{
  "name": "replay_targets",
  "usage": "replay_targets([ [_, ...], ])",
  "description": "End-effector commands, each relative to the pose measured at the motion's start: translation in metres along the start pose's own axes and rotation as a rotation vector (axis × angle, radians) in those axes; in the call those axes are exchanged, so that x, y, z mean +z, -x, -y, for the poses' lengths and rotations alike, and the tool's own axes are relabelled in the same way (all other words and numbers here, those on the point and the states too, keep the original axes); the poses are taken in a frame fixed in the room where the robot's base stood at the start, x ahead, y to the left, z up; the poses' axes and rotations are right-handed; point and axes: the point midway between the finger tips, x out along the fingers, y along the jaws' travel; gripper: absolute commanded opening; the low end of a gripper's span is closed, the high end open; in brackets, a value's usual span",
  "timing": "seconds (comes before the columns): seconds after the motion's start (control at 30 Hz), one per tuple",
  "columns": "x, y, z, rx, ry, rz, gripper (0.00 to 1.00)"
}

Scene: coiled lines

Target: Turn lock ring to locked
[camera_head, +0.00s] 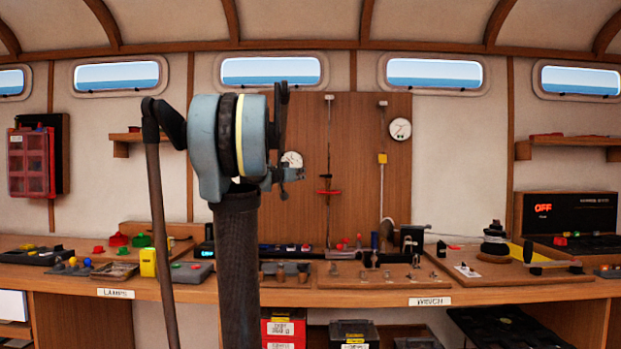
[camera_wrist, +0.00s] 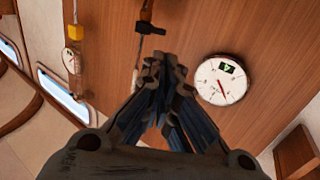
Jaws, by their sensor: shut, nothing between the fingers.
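I cannot make out a lock ring for sure in either view. The black winch (camera_head: 495,242) stands on a wooden board at the right of the bench, with a handle lying to its right; it is too small to tell any ring or its setting. My gripper (camera_wrist: 160,65) shows in the wrist view with its dark fingers together and nothing between them. It points at the wooden wall panel (camera_wrist: 120,75). In the head view my arm stands upright left of centre and hides part of the panel and bench.
A round white dial (camera_wrist: 222,80) is on the panel, right of my fingers. A yellow block (camera_head: 382,158) and a red handle (camera_head: 329,192) hang on vertical lines. Several small fittings crowd the bench (camera_head: 400,297). A display (camera_head: 569,214) at right reads OFF.

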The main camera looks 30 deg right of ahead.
Motion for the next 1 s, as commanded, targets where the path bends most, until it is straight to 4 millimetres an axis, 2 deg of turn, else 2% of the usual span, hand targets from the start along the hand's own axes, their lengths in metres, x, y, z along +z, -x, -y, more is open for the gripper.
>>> replay_targets([
  [0.17,-0.001,-0.016,0.000,0.001,-0.002,-0.003,0.00],
  [0.7,-0.001,-0.103,-0.002,0.004,-0.001,-0.002,0.00],
  [1.0,-0.001,-0.135,-0.002,0.002,-0.001,-0.002,0.00],
])
